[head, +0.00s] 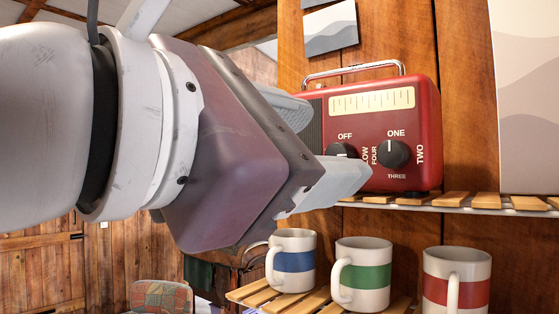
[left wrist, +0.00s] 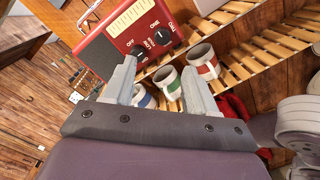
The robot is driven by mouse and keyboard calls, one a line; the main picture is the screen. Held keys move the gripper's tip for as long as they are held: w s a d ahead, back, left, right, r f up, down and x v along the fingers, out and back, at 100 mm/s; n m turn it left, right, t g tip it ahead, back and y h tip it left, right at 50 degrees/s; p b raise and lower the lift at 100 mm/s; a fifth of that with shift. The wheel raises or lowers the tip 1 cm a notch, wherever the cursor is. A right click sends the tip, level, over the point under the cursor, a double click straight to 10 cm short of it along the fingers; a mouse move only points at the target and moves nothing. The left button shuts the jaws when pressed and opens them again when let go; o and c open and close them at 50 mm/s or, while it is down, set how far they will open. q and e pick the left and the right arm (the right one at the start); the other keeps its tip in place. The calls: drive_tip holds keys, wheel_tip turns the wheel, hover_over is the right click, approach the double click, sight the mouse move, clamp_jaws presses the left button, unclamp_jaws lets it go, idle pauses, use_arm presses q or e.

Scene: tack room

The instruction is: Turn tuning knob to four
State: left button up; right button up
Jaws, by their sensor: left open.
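A red radio (head: 425,125) with a chrome handle stands on a slatted shelf. Its right dark knob is the tuning knob (head: 393,153), ringed by ONE at top, TWO at right, THREE below and FOUR at left. The knob's pale mark appears to point up at ONE. My left gripper (head: 325,145) is open and empty, in front of the radio's lower left, its fingers apart. In the left wrist view the radio (left wrist: 97,58) and tuning knob (left wrist: 163,32) lie beyond the fingertips (left wrist: 160,64).
A second knob (head: 341,150), marked OFF and LOW, sits left of the tuning knob, partly hidden by my gripper. Mugs with blue (head: 293,262), green (head: 366,275) and red (head: 464,291) bands stand on a lower slatted shelf. The upper shelf (head: 480,199) is clear right of the radio.

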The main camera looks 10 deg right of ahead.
sight(388, 155)
use_arm(q)
drive_tip(key=p+x, duration=0.5)
drive_tip(key=x, duration=0.6)
drive_tip(key=shift+d+r, duration=0.1)
drive_tip(key=shift+d, duration=0.15)
drive_tip(key=shift+w+d, duration=0.25)
drive_tip(key=shift+f, duration=0.2)
drive_tip(key=shift+s, duration=0.1)
drive_tip(key=c, duration=1.1)
